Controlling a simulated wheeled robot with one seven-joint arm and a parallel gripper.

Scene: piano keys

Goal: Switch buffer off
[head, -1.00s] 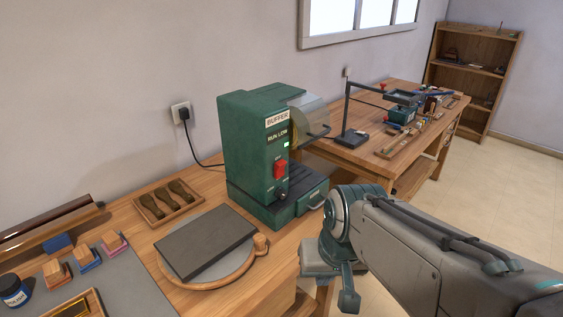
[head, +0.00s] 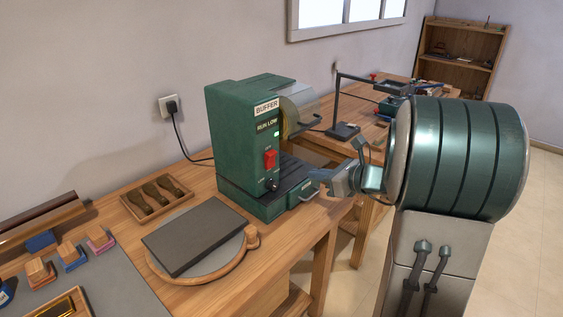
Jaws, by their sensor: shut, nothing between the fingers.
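The green buffer machine (head: 235,145) stands on the wooden bench, with the labels "BUFFER" and "RUN LOW" on its front. A small green light (head: 277,134) is lit below the labels. A red switch (head: 270,160) sits under the light, with a dark knob (head: 273,185) lower down. My gripper (head: 317,176) is shut and empty, to the right of the switch and apart from it, near the machine's drawer handle (head: 309,194) in the picture. The fingertips are small in view and their exact distance from the machine is hard to tell.
A round wooden board (head: 213,279) with a dark slab (head: 195,236) lies in front of the machine. A tray of brushes (head: 157,196) is at left. A clear guard (head: 299,106) juts from the machine's right side. A second bench stands behind, partly hidden by my arm.

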